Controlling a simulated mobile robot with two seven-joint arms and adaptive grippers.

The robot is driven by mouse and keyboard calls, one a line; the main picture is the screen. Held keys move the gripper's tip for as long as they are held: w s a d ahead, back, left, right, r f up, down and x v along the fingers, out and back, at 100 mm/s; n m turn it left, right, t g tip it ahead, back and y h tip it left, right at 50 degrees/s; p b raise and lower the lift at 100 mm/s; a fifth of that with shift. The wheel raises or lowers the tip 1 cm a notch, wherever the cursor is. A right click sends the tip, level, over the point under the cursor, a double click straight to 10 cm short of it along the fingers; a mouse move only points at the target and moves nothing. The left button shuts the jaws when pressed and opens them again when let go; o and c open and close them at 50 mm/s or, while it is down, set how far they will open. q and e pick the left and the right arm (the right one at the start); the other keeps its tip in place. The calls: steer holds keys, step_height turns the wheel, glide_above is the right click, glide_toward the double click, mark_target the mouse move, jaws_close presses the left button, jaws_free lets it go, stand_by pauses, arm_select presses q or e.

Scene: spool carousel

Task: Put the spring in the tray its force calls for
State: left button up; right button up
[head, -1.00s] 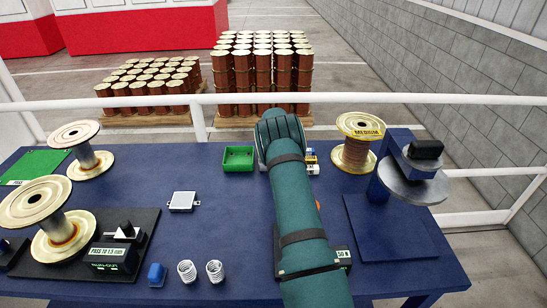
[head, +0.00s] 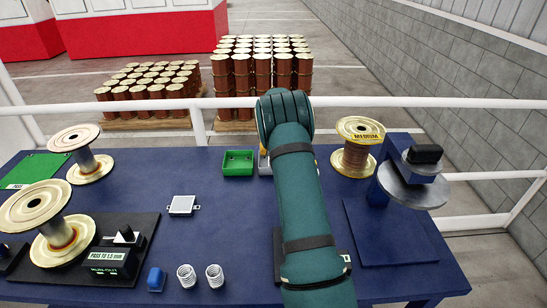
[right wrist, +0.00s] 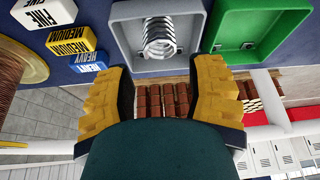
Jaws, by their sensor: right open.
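My right gripper (right wrist: 158,78) is open in the right wrist view, its two yellow fingers apart with nothing between them. Just beyond the fingertips is a grey tray (right wrist: 122,35), with a coil spring (right wrist: 160,38) inside it. The fingers are clear of the spring. A green tray (right wrist: 268,18) stands beside the grey one and looks empty in the head view (head: 238,169). In the head view my right arm hides the gripper and most of the grey tray. Two more white springs stand at the table's front, one left (head: 187,276) and one right (head: 215,276). My left gripper is not in view.
Blocks marked FINE (right wrist: 38,14), MEDIUM (right wrist: 70,40) and HEAVY (right wrist: 88,62) lie beside the grey tray. A MEDIUM spool (head: 355,158) and a blue stand (head: 400,215) are at right. Spools and a black gauge base (head: 145,225) are at left. The table's middle left is mostly clear.

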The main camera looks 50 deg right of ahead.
steer(key=shift+v, duration=1.8)
